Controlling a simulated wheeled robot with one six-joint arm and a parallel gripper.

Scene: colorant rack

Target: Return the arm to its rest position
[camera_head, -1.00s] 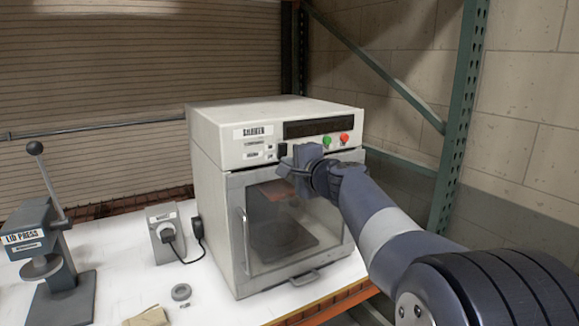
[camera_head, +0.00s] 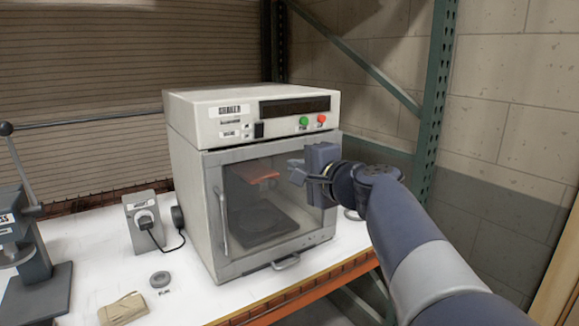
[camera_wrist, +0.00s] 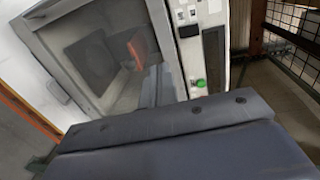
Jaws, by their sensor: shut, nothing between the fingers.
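My gripper (camera_head: 298,173) is shut and empty. It is in front of the right part of the shaker's door in the head view, apart from it as far as I can tell. The shaker (camera_head: 235,125) is a white cabinet with a glass door (camera_head: 262,205), which looks shut. It has a dark display, a green button (camera_head: 304,122) and a red button (camera_head: 321,118). In the wrist view my gripper's fingers (camera_wrist: 158,86) point toward the glass door (camera_wrist: 110,50), with the green button (camera_wrist: 201,83) to their right.
The white bench (camera_head: 95,265) has an orange front rail. On it are the lid press (camera_head: 30,265), a socket box (camera_head: 143,222) with a plugged cord, a grey ring (camera_head: 160,279) and a tan cloth-like item (camera_head: 123,308). A green rack post (camera_head: 432,110) stands behind.

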